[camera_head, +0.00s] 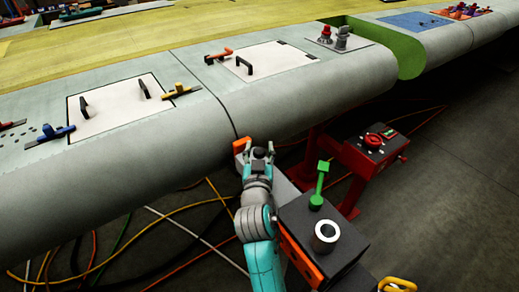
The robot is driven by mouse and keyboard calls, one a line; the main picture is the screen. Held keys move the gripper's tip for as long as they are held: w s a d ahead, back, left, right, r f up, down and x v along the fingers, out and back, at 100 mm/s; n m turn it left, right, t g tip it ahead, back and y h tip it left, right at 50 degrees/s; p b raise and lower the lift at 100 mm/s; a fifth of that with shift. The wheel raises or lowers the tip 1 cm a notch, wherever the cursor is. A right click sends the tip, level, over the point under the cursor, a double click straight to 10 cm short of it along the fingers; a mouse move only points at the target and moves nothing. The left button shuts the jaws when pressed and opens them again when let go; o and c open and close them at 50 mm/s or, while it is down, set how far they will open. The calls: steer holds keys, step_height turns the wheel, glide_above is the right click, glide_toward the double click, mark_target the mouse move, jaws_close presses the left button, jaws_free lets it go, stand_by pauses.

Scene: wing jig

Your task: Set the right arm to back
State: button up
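My gripper (258,153) is at the end of my teal and grey arm, in front of the rounded front edge of the grey wing (310,103). It is small in view, and I cannot tell how far its fingers are apart. A small orange piece (241,145) shows at its left side; I cannot tell whether they touch. No part is marked as the right arm. A yellow clamp-like arm (181,91) lies right of the left white panel (115,110), and a blue one (52,135) lies to its left. My gripper is well apart from both.
A dark box with a green lever (319,185) and a ring (327,236) stands right of my arm. A red stand with a control box (374,142) is behind it. Cables (165,225) cross the floor at left. Open floor (465,220) lies at right.

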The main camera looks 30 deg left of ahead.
jaws_close()
steer(key=shift+s+d, duration=0.35)
steer(key=shift+d, duration=0.25)
steer(key=shift+s+d, duration=0.3)
steer(key=shift+d, duration=0.35)
steer(key=shift+s+d, duration=0.35)
steer(key=shift+d, duration=0.25)
steer(key=shift+o, duration=2.3)
jaws_free()
steer(key=v, duration=1.2)
